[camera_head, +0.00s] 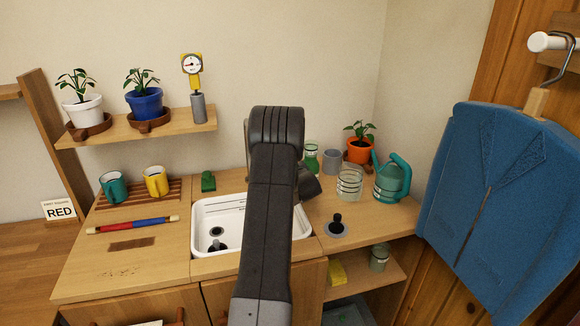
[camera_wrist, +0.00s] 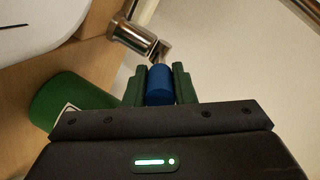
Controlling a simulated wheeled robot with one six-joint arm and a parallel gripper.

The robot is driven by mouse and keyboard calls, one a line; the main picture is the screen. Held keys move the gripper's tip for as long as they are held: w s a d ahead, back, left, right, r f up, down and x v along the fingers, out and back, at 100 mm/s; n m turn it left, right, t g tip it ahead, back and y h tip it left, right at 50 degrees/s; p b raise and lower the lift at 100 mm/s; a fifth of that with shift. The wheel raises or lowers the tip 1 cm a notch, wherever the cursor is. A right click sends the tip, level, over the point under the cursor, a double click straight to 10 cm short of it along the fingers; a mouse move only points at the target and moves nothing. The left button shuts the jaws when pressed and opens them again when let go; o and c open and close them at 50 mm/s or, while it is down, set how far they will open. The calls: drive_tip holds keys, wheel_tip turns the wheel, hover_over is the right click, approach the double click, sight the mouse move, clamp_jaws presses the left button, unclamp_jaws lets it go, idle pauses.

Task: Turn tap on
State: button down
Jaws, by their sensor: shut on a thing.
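In the wrist view my gripper (camera_wrist: 157,78) has its two green fingers closed on either side of a blue tap handle (camera_wrist: 160,88). The handle joins a chrome tap (camera_wrist: 138,38) with a curved metal pipe. In the head view my arm covers the gripper and most of the tap; a thin strip of metal shows at the arm's left edge. The white sink (camera_head: 196,215) is set into the wooden counter, partly behind my arm. I cannot tell whether water runs.
A green object (camera_wrist: 65,102) is close left of the gripper. Right of my arm stand a glass jar (camera_head: 350,184), a teal watering can (camera_head: 391,180) and an orange flowerpot (camera_head: 360,151). Two mugs stand on a slatted rack (camera_head: 140,199) at left. A blue garment (camera_head: 500,200) hangs at right.

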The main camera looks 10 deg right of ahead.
drive_tip(key=c, duration=1.2)
unclamp_jaws()
drive_tip(key=b+v, duration=0.1)
drive_tip(key=v, duration=1.2)
drive_tip(key=shift+s, duration=0.4)
drive_tip(key=p+x, duration=0.1)
drive_tip(key=x, duration=1.3)
drive_tip(key=shift+r, duration=0.1)
drive_tip(key=shift+s+b, duration=0.1)
drive_tip(key=shift+b, duration=0.2)
